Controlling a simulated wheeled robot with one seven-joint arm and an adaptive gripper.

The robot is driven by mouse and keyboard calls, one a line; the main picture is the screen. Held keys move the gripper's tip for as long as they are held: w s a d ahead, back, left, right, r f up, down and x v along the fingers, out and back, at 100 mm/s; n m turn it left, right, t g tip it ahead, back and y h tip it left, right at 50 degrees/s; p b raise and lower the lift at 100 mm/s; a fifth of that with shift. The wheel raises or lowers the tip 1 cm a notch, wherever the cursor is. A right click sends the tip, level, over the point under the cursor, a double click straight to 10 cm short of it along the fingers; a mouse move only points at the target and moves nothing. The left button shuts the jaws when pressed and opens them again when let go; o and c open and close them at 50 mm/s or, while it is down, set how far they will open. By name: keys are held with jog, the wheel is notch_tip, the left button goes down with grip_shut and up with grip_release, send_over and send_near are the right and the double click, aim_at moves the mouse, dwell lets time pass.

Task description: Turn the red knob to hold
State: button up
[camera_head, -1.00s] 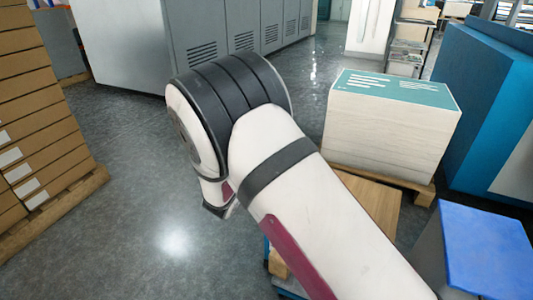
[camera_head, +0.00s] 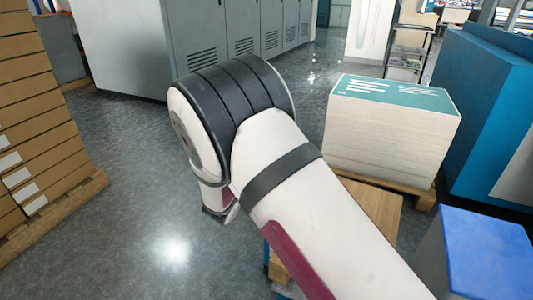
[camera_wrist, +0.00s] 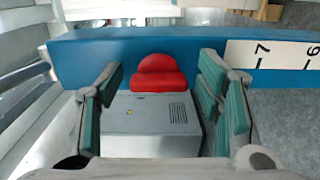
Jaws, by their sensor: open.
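The red knob (camera_wrist: 158,80) shows in the middle of the wrist view. It has a rounded upper part and a wider lower part, in front of a blue panel (camera_wrist: 190,46) and at the far edge of a grey box (camera_wrist: 150,125). My gripper (camera_wrist: 161,70) is open, with one teal-padded finger to the left of the knob and one to the right. Gaps show between the knob and both fingers. No hold mark is readable. In the head view my arm hides the gripper, and the knob is not visible.
A white scale strip (camera_wrist: 280,54) with 7 and 6 lies to the right on the blue panel. In the head view, a paper stack (camera_head: 390,135) on a pallet and a blue-topped block (camera_head: 485,250) stand right of my arm. Stacked cartons (camera_head: 40,120) stand left, with open floor between.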

jog(key=shift+s, duration=0.1)
jog(key=v, duration=1.1)
jog(key=shift+s+a, duration=0.2)
jog(key=shift+s, duration=0.15)
jog(key=shift+d, duration=0.1)
